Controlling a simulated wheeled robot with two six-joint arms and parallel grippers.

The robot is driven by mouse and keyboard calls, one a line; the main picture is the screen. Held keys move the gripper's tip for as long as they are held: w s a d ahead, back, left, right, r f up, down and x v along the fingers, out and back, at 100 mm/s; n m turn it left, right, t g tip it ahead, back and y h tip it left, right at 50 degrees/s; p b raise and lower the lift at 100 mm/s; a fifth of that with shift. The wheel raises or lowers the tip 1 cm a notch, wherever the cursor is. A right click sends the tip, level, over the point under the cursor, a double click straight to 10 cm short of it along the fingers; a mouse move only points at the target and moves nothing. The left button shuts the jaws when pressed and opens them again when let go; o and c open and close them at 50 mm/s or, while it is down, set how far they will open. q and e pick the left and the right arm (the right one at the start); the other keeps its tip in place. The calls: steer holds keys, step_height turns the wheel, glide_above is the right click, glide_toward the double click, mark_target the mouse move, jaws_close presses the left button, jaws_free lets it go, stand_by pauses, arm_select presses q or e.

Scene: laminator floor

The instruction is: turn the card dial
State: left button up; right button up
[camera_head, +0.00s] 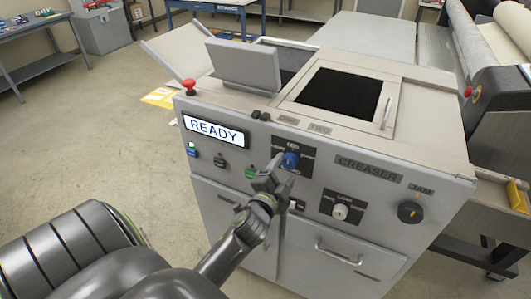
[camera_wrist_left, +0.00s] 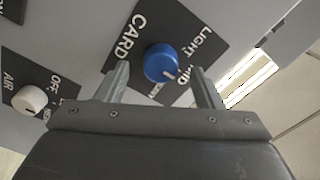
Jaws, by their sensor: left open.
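The card dial is a blue round knob (camera_head: 290,159) on a dark label plate on the front panel of the grey creaser machine (camera_head: 225,170). In the left wrist view the blue knob (camera_wrist_left: 160,62) sits under the words CARD, LIGHT and MID, and its pale pointer mark faces lower right, towards MID. My left gripper (camera_head: 281,168) is at the panel in front of the dial. In the left wrist view its two fingers (camera_wrist_left: 160,72) are open, one on each side of the knob, with visible gaps. My right gripper is not in view.
A lit READY display (camera_head: 214,130) and a red stop button (camera_head: 189,86) are to the left. A white air knob (camera_head: 340,211) and a black jam knob (camera_head: 410,212) are to the right. The lower door has a handle (camera_head: 338,254). Open floor (camera_head: 100,140) lies left of the machine.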

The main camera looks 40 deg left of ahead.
arm_select(q)
steer(key=v, duration=1.5)
steer(key=shift+d, duration=0.1)
steer(key=s+d+f+n+g+h+b, duration=0.15)
steer(key=f+g, duration=0.25)
steer(key=f, duration=1.3)
steer(key=s+f+n+g+h+b, duration=0.1)
steer(key=s+f+n+g, duration=0.25)
steer(key=f, duration=1.45)
steer(key=s+a+f+n+g+b, duration=0.1)
steer(key=s+f+g, duration=0.3)
steer(key=s+f, duration=0.7)
steer(key=s+a+f+n+g+b, duration=0.2)
steer(key=s+f+n+g, duration=0.2)
steer(key=s+f, duration=0.7)
steer(key=shift+s+f+g, duration=0.25)
steer(key=shift+s+g, duration=0.2)
steer(key=shift+s, duration=0.3)
steer(key=shift+h, duration=0.25)
